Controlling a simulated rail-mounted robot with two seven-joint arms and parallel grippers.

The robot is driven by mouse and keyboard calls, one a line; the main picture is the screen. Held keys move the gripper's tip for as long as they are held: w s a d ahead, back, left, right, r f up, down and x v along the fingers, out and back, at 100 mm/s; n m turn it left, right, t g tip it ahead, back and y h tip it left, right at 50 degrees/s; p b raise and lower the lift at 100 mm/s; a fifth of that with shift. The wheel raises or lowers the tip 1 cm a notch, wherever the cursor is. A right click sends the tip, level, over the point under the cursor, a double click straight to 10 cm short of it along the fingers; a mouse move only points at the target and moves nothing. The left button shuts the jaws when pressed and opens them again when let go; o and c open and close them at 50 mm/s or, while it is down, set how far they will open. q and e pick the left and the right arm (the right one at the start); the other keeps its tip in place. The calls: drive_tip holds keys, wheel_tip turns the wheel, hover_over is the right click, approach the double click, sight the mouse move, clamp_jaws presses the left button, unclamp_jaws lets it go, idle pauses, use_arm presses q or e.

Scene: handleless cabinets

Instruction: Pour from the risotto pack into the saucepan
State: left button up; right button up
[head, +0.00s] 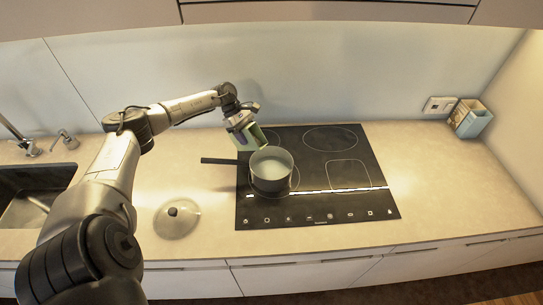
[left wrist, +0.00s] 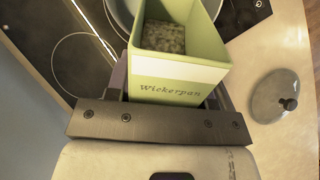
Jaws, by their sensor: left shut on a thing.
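The risotto pack (left wrist: 178,72) is a green box with a white band and the word "Wickerpan". Its top is open and pale grains show inside. My left gripper (head: 243,132) is shut on the pack, which also shows in the head view (head: 256,134), tilted just behind the saucepan's rim. The saucepan (head: 271,172) is grey with a dark handle pointing left and stands on the hob. Part of its rim shows beyond the pack in the left wrist view (left wrist: 122,14). No falling grains show. My right gripper is in neither view.
The black hob (head: 320,205) is otherwise clear. A glass lid (head: 177,219) with a dark knob lies on the counter left of it. A sink (head: 25,192) is at far left. A box (head: 469,118) stands by a wall socket (head: 438,105) at back right.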

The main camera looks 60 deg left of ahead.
sight(248, 126)
use_arm(q)
drive_tip(key=shift+r+y+p, duration=0.25)
drive_tip(key=shift+y+p, duration=0.05)
drive_tip(key=shift+p, duration=0.25)
drive_tip(key=shift+r+p, duration=0.15)
drive_tip(key=shift+p, duration=0.2)
drive_tip(key=shift+d+r+g+y+p, duration=0.1)
drive_tip(key=shift+r+g+y+p, duration=0.2)
drive_tip(key=shift+p, duration=0.35)
drive_tip(key=shift+w+p, duration=0.1)
drive_tip(key=shift+p, duration=0.2)
drive_tip(key=shift+y, duration=0.3)
drive_tip(key=shift+d+r+g+y+p, duration=0.15)
drive_tip(key=shift+r+g+y+p, duration=0.3)
drive_tip(key=shift+p, duration=0.6)
drive_tip(key=shift+d+r+y+p, duration=0.1)
drive_tip(key=shift+y+p, duration=0.15)
drive_tip(key=shift+p, duration=0.35)
drive_tip(key=shift+w+d, duration=0.1)
drive_tip(key=shift+d+r+y+p, duration=0.15)
drive_tip(key=shift+y+p, duration=0.15)
drive_tip(key=shift+p, duration=0.3)
